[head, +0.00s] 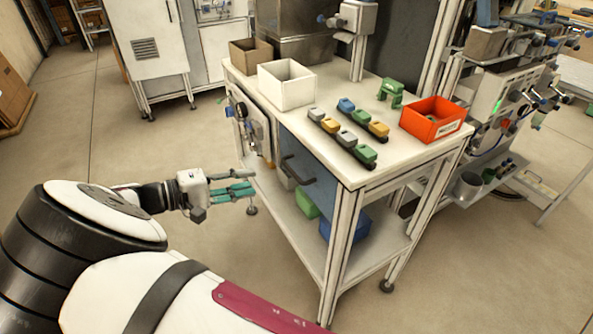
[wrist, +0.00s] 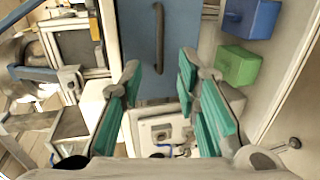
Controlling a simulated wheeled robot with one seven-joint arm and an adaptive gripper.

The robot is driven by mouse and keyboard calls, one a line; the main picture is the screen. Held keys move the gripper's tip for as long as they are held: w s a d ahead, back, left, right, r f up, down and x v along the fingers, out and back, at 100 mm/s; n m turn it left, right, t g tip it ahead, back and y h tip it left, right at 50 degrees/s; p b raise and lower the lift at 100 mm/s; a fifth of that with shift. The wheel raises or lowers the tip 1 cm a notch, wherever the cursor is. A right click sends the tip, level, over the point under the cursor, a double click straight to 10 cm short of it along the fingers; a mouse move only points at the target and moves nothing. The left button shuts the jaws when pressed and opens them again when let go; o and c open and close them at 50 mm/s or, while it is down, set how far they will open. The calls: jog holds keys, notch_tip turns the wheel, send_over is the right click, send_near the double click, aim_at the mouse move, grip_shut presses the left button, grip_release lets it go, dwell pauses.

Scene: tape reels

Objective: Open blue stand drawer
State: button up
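The blue drawer front (head: 308,168) is set into the side of the white workbench, under its top, and looks closed. Its dark bar handle (head: 297,170) sits on the blue face. In the wrist view the blue panel (wrist: 176,62) fills the top middle, with the dark handle (wrist: 159,38) running up and down. My gripper (head: 248,186) is left of the bench, apart from the handle. In the wrist view its teal-padded fingers (wrist: 160,80) are spread with nothing between them, and the handle lies beyond their tips.
The bench top (head: 385,162) bears a white box (head: 287,88), a red bin (head: 432,120) and rows of small coloured blocks. Blue (wrist: 250,17) and green (wrist: 237,66) bins stand on the lower shelf. The floor left of the bench is clear.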

aim_at(293, 172)
jog(key=x, duration=1.3)
jog(key=shift+w+d, duration=0.15)
jog(key=shift+w, duration=0.05)
grip_shut()
